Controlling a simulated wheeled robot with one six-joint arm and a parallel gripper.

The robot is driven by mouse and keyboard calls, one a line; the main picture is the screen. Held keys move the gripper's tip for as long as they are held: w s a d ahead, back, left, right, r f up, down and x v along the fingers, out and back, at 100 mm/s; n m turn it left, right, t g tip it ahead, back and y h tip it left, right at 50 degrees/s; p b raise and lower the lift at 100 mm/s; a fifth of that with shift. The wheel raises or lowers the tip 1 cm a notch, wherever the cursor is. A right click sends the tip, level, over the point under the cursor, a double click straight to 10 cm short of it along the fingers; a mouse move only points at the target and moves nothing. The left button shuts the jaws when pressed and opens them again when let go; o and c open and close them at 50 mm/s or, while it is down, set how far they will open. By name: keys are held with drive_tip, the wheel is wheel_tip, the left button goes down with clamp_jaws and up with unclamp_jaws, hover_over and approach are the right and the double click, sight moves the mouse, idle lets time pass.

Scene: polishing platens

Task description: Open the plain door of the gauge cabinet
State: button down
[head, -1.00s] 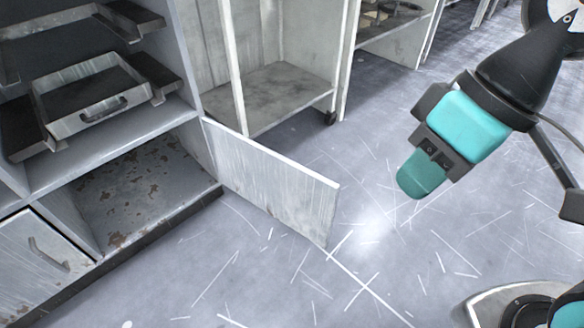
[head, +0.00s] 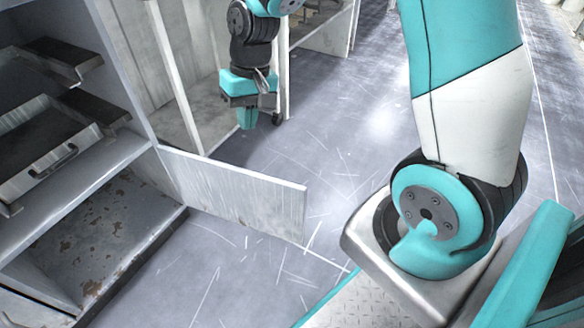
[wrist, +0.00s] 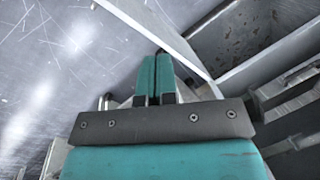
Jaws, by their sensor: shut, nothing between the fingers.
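The plain door (head: 235,190) of the gauge cabinet (head: 150,165) stands swung wide open, sticking out from the cabinet front into the room. The lower compartment (head: 105,235) behind it is exposed and empty, with rusty patches on its floor. In the head view my gripper (head: 247,118) is beyond the door, pointing down, apart from it and empty. In the wrist view my gripper (wrist: 155,80) has its two teal fingers together. The door's edge (wrist: 165,32) runs diagonally ahead of the fingertips there, with the rusty compartment (wrist: 235,35) behind it.
A pulled-out drawer tray (head: 50,150) sits on the cabinet's upper shelf at left. A pale open-fronted shelf unit (head: 175,115) stands just behind my gripper. The scratched grey floor (head: 330,165) right of the door is clear.

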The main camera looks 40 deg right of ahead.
drive_tip(key=w+d+f+m+g+h+p, duration=0.1)
drive_tip(key=w+d+f+m+p, duration=0.15)
drive_tip(key=d+f, duration=0.45)
drive_tip(key=w+d+f+m+p, duration=0.1)
drive_tip(key=d+f+m, duration=0.3)
drive_tip(key=d+f, duration=0.4)
drive_tip(key=s+a+f+b, duration=0.2)
drive_tip(key=f, duration=0.3)
drive_tip(key=s+a+f+b, duration=0.1)
drive_tip(key=s+f+b, duration=0.1)
drive_tip(key=f, duration=0.4)
drive_tip(key=shift+s+a+f, duration=0.2)
drive_tip(key=shift+s+a, duration=0.1)
drive_tip(key=shift+a, duration=0.05)
drive_tip(key=shift+s, duration=0.1)
